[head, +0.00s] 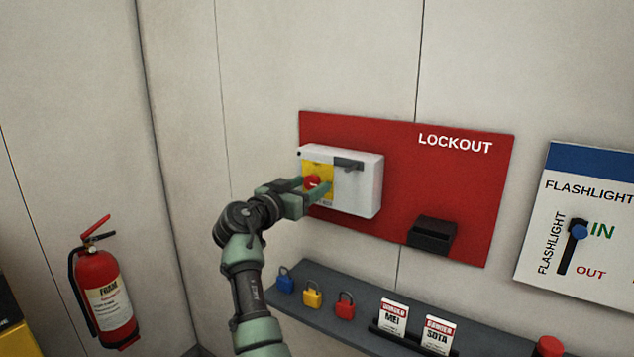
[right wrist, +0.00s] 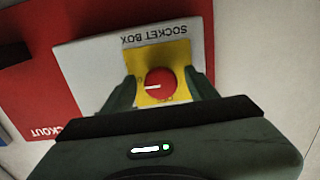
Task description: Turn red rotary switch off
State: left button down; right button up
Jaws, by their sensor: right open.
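The red rotary switch (head: 312,182) sits on a yellow plate on the white socket box (head: 364,190), which is mounted on the red lockout board (head: 450,180). In the right wrist view the round red switch (right wrist: 161,85) shows a white mark pointing left. My right gripper (head: 314,186) is open at the switch, with one finger on either side of it. In the right wrist view gaps show between the fingers (right wrist: 160,92) and the switch. My left gripper is not in view.
Below the board a grey shelf (head: 361,321) holds blue (head: 285,281), yellow (head: 312,294) and red (head: 345,305) padlocks and two danger tags (head: 393,317). A dark box (head: 432,235) sits on the board. A fire extinguisher (head: 102,293) hangs at left, a flashlight panel (head: 590,220) at right.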

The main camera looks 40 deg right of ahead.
jog(key=shift+a, duration=0.15)
grip_shut()
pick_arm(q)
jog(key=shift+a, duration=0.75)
